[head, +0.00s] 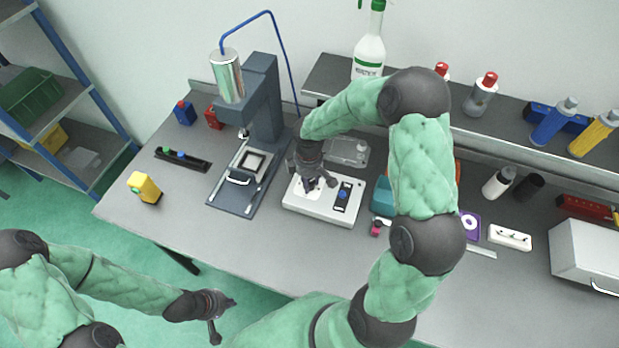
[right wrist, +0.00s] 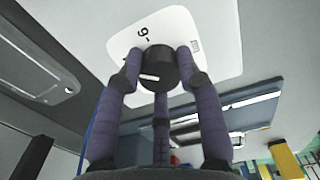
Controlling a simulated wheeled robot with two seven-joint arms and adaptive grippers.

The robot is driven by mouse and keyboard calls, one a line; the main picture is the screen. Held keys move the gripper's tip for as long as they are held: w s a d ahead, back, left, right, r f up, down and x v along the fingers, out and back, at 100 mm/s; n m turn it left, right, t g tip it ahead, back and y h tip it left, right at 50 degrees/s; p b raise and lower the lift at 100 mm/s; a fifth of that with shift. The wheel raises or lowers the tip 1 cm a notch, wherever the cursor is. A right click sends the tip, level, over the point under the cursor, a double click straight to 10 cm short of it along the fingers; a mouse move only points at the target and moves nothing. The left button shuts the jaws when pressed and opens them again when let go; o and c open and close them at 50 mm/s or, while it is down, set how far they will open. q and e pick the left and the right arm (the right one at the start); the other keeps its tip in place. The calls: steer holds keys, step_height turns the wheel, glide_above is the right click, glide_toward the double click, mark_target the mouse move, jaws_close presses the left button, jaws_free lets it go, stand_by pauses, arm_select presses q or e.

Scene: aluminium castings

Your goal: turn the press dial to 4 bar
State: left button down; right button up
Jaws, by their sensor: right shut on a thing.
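The press (head: 265,110) stands at the back left of the bench, with a silver cylinder on top. A white control box (head: 300,208) is just right of it. My right gripper (head: 312,184) reaches down over the box. In the right wrist view, the right gripper (right wrist: 160,70) has its fingers closed around the black press dial (right wrist: 155,68), which bears a white pointer line. The white dial plate (right wrist: 205,35) shows a numeral that looks like 6 or 9; the other marks are hidden. My left gripper (head: 218,315) hangs away from the bench at lower left; its fingers are too small to read.
The box also carries a dark panel with a blue button (head: 343,195). A yellow block (head: 144,187) and a black strip (head: 183,159) lie left of the press. A teal object (head: 382,196) stands right of the box. The front left of the bench is clear.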

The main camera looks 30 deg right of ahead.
steer(key=shift+w+a+r+n+p, duration=0.15)
steer(key=shift+w+n+p, duration=0.15)
steer(key=shift+n, duration=0.7)
steer(key=shift+s, duration=0.1)
steer(key=o, duration=0.9)
steer(key=shift+c, duration=0.2)
steer(key=shift+o, duration=1.4)
steer(key=shift+a, duration=0.1)
step_height(320, 180, up, 12)
